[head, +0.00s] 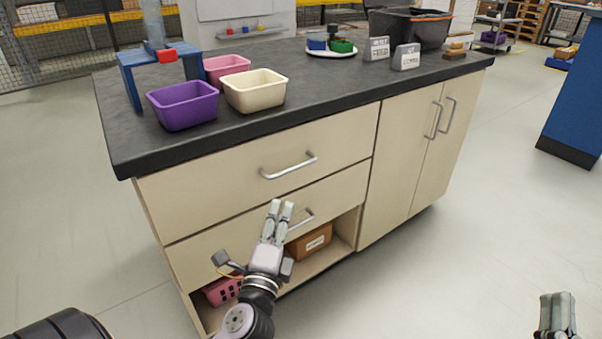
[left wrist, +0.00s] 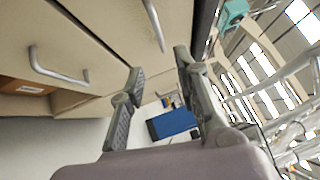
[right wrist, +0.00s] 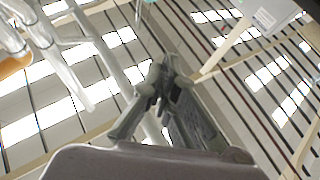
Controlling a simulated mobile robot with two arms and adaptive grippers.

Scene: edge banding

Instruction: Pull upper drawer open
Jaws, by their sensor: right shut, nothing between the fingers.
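The upper drawer (head: 262,172) is a pale wood front below the dark countertop, flush and closed. Its silver bar handle (head: 288,167) is in plain view; it also shows in the left wrist view (left wrist: 155,25), ahead of the fingers at the top. My left gripper (head: 281,204) is in front of the cabinet, below the upper handle in the head view and overlapping the lower drawer. Its fingers are apart and empty in the left wrist view (left wrist: 159,63), not touching the handle. My right gripper (head: 557,296) is shut and empty at the lower right, away from the cabinet.
The lower drawer (head: 215,248) is closed, with its handle (head: 301,222) partly behind my left gripper. An open shelf below holds a brown box (head: 310,242) and a pink basket (head: 222,291). Cupboard doors (head: 410,165) are at the right. Bins (head: 184,106) stand on top. Floor in front is clear.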

